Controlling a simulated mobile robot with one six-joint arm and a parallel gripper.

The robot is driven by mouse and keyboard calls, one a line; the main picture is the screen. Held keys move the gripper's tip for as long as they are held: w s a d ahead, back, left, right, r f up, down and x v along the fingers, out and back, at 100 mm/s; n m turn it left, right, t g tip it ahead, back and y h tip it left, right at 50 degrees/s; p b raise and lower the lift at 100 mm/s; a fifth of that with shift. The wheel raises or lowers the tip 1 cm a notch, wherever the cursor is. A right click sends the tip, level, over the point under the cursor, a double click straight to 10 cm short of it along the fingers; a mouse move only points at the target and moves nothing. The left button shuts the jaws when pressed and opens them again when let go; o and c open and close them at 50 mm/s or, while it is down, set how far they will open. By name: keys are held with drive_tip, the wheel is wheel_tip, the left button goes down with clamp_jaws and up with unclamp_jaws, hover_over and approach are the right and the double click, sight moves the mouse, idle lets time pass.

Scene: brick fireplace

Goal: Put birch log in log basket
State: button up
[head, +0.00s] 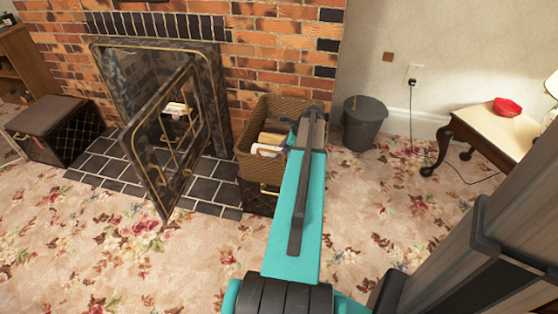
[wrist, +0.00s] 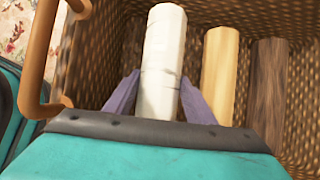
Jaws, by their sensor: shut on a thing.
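The log basket (head: 283,106) is brown wicker and stands on a dark box beside the hearth in the head view. Its woven wall fills much of the wrist view (wrist: 270,12). The birch log (wrist: 161,50) is white with grey marks. My gripper (wrist: 160,97) is shut on it, one purple finger on each side. The log is within the basket's walls, left of two other logs; whether it touches the floor I cannot tell. In the head view my arm hides the gripper, and the birch log's pale end (head: 267,150) shows just left of it.
A tan log (wrist: 220,75) and a dark brown log (wrist: 267,90) lie in the basket. The basket's curved handle (wrist: 38,60) is close on the left. The open fireplace screen door (head: 165,150) stands to the left.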

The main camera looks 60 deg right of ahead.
drive_tip(key=shift+f+b, duration=0.3)
drive_tip(key=shift+f, duration=1.2)
drive_tip(key=o, duration=1.5)
drive_tip(key=p+v, duration=0.3)
drive_tip(key=v, duration=0.9)
